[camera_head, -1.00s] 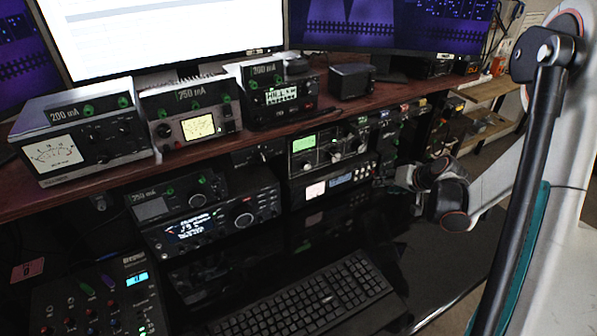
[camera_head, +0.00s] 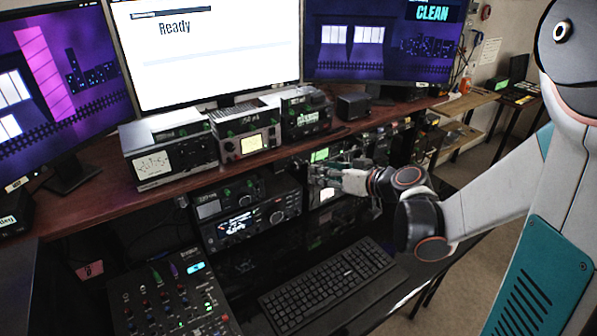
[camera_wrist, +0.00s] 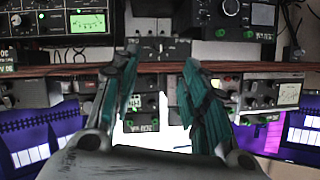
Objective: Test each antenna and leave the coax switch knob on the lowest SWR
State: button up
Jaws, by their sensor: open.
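My gripper (camera_head: 322,172) is open and reaches left in front of the radio units below the shelf. In the wrist view, its teal fingers (camera_wrist: 160,66) stand apart with nothing held between them. Beyond them is a small grey panel (camera_wrist: 160,49) with little knobs or switches; I cannot tell whether it is the coax switch. On the shelf are a silver box with a white needle meter (camera_head: 152,166), a box with a yellow meter (camera_head: 251,144) and a black box with a small display (camera_head: 308,119). The readings are too small to tell. My gripper partly hides the green-screened unit (camera_head: 319,155).
The reddish wooden shelf (camera_head: 95,212) runs above the lower radios. A lower radio (camera_head: 250,210), a mixer (camera_head: 168,300) and a keyboard (camera_head: 328,285) lie around the dark desk. The middle monitor (camera_head: 200,60) reads "Ready"; the right monitor (camera_head: 385,40) reads "CLEAN".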

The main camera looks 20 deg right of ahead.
aim_at(297, 168)
jog(key=b+x, duration=0.2)
jog(key=x, duration=0.9)
grip_shut()
